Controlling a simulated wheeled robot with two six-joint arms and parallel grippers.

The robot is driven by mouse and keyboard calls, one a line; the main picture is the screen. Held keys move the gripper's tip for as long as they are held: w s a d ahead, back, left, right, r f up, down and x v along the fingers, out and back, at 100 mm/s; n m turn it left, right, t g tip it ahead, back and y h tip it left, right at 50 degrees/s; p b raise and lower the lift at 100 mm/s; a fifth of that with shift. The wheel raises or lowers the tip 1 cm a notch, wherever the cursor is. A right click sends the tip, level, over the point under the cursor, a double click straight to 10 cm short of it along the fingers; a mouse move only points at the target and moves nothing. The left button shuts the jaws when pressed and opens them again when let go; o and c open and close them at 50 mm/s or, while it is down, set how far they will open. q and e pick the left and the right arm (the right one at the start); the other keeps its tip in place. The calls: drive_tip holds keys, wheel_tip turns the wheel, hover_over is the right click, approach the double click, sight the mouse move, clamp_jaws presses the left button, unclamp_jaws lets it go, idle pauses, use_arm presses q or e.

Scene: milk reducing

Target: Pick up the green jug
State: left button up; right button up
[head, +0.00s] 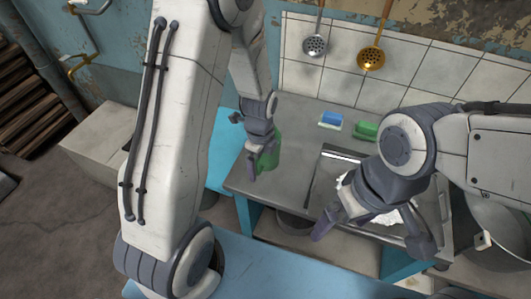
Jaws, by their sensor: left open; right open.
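The green jug (270,158) stands on the left part of the grey counter, partly hidden behind my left gripper. My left gripper (258,163) points down at the jug, with its fingers open. One finger shows in front of the jug's left side; I cannot tell whether the fingers touch it. My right gripper (371,238) is open and empty, above the metal tray to the right of the jug.
A large pot (500,225) stands at right.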

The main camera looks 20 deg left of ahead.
use_arm(q)
wheel_tip(320, 180, down, 2)
drive_tip(key=shift+f, duration=0.15)
clamp_jaws()
idle(0.5)
